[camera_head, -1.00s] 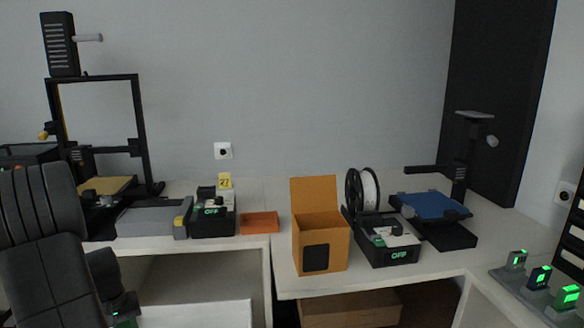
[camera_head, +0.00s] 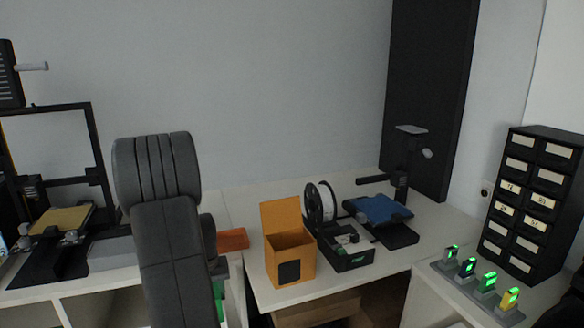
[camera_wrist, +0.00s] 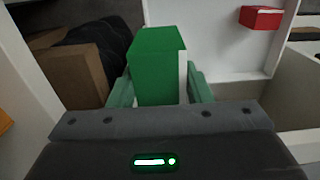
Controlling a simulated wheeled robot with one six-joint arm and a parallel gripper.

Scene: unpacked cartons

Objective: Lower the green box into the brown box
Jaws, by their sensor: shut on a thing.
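In the wrist view, my gripper (camera_wrist: 161,92) is shut on the green box (camera_wrist: 160,55), with a pale green finger on each side. A white strip runs down the box's right side. A brown box (camera_wrist: 75,75) is left of the green box in that view, apart from it, with something dark beside it. In the head view, a brown box (camera_head: 316,311) sits below the table, mostly hidden by the table top. A sliver of green (camera_head: 219,290) shows beside my arm; the rest of my gripper is hidden there.
On the table stand an open orange box (camera_head: 290,262), a black unit with a spool (camera_head: 347,257) and a printer with a blue bed (camera_head: 378,210). A black drawer cabinet (camera_head: 533,205) stands right. White shelf walls flank the gripper in the wrist view.

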